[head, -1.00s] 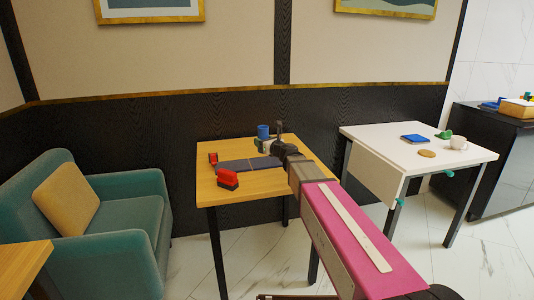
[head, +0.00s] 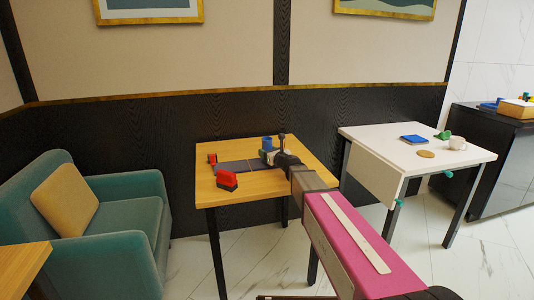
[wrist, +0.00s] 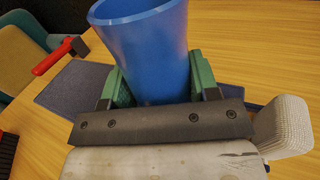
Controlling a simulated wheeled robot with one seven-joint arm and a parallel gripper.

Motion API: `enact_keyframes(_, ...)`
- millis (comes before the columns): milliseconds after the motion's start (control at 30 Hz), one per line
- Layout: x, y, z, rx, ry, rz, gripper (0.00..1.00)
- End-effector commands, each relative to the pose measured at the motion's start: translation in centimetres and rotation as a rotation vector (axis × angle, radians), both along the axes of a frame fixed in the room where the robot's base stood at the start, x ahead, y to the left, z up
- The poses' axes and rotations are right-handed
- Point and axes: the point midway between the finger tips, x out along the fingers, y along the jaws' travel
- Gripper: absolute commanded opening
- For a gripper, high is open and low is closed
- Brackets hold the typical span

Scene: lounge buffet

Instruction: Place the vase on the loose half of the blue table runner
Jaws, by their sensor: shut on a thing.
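The vase is a plain blue open-topped cylinder (wrist: 145,50), upright between the green fingers of my gripper (wrist: 160,85), which is shut on it. In the head view, the vase (head: 267,143) is partly covered by my gripper (head: 270,155). The blue table runner (head: 236,167) lies flat on the wooden table, dark blue-grey with a thin line across it. The vase is at the runner's right end; in the wrist view, runner (wrist: 70,90) shows left of it and a sliver to its right. Whether the vase's base touches is hidden.
The wooden table (head: 260,188) is bare in front. A white table (head: 385,147) stands to the right, a teal armchair (head: 135,205) to the left.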

Motion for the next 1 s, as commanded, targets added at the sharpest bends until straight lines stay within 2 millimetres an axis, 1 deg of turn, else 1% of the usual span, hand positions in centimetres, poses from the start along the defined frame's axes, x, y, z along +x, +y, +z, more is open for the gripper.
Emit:
enact_keyframes(100,0.0,0.0,-0.2,0.001,0.001,0.000,0.25)
enact_keyframes(133,0.0,0.0,-0.2,0.001,0.001,0.000,0.61)
enact_keyframes(200,0.0,0.0,-0.2,0.001,0.001,0.000,0.80)
enact_keyframes(600,0.0,0.0,0.1,0.000,0.000,0.000,0.80)
enact_keyframes(767,-1.4,-1.0,0.0,-0.001,0.001,-0.001,0.80)
enact_keyframes(867,-2.7,-1.9,0.1,-0.001,0.001,-0.002,0.80)
enact_keyframes(1000,-4.8,-3.6,0.1,-0.001,0.001,-0.002,0.80)
